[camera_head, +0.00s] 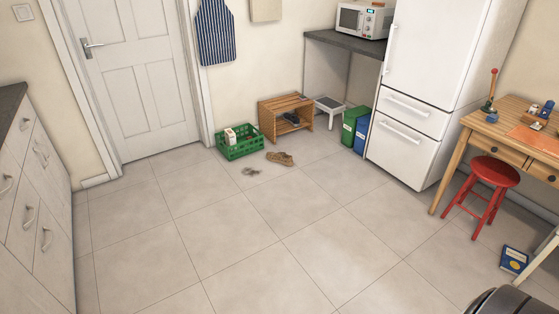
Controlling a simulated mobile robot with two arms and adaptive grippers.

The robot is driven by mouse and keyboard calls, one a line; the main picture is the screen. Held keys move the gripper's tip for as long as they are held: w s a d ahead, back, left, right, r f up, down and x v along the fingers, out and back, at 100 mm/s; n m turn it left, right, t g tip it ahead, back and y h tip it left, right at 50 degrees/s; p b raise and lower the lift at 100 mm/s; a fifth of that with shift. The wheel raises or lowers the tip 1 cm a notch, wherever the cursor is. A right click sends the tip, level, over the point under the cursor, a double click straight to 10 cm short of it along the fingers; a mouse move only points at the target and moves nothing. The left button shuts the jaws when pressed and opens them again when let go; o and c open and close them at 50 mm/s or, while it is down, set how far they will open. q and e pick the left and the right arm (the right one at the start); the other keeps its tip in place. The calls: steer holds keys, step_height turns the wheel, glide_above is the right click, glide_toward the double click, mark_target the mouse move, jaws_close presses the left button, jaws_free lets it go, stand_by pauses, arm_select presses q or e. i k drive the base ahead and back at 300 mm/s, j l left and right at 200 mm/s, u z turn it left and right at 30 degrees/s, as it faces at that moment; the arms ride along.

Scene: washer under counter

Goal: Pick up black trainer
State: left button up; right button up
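A dark shoe (291,118), which looks like the black trainer, sits inside the low wooden bench (285,103) by the far wall. It is small in the view, and I cannot tell whether a second shoe is beside it. The bench's slatted top and sides partly enclose it; its front is open towards the room.
Brown shoes (280,158) and a small grey item (251,171) lie on the floor before the bench. A green crate (240,151) stands left, a step stool (329,106) and green bin (350,132) right. A red stool (494,172) stands by the desk. The middle floor is clear.

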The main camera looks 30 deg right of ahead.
mark_target(284, 159)
steer(key=i+l, duration=0.4)
steer(key=l, duration=0.15)
steer(key=i+l, duration=0.8)
steer(key=l, duration=0.25)
steer(key=i+l, duration=0.45)
steer(key=l, duration=0.1)
